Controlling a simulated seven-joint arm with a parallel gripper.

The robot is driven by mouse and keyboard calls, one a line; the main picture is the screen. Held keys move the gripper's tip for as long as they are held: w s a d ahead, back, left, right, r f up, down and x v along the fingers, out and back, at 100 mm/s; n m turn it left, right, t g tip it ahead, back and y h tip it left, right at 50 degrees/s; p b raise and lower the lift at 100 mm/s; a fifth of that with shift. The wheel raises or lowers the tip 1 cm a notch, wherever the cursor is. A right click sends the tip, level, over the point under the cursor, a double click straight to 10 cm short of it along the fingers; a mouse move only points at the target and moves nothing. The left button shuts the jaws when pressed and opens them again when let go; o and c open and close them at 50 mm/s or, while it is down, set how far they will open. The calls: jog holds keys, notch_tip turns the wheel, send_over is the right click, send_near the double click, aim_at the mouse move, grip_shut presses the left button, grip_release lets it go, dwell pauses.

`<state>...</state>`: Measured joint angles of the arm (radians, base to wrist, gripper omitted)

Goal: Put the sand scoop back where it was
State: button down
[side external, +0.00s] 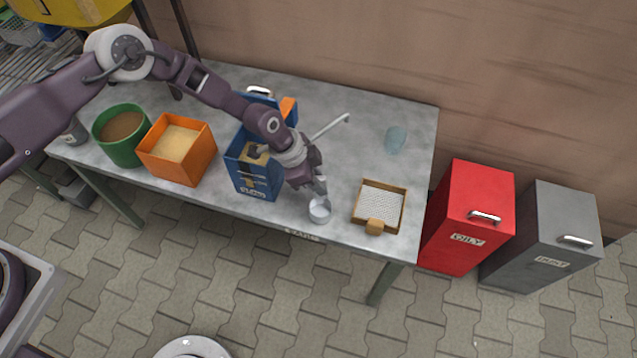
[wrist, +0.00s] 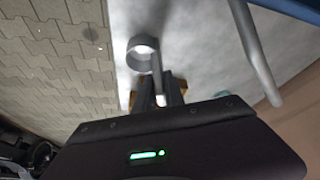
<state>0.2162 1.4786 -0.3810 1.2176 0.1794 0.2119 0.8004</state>
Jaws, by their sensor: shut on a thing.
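The sand scoop (side external: 319,211), a small pale grey cup with a short handle, is at the front edge of the metal table, right of the blue box. My gripper (side external: 321,184) points down and is shut on its handle. In the wrist view the scoop's round cup (wrist: 142,52) shows beyond the fingers of my gripper (wrist: 159,88), with the handle between them. I cannot tell whether the cup touches the table. An orange box (side external: 178,150) of pale sand-like material stands on the left. The blue box (side external: 256,182) is partly hidden by my arm.
A wooden-framed tray (side external: 403,208) with a mesh-like bottom lies right of the scoop. A green tub (side external: 121,150) with brown contents stands far left. A hooked rod (side external: 331,126) and a bluish translucent object (side external: 395,139) are behind. Red (side external: 465,210) and grey bins (side external: 545,230) flank the table's right end.

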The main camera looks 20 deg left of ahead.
jog(key=c, duration=1.4)
grip_release()
jog(key=shift+f, duration=0.1)
jog(key=v, duration=1.2)
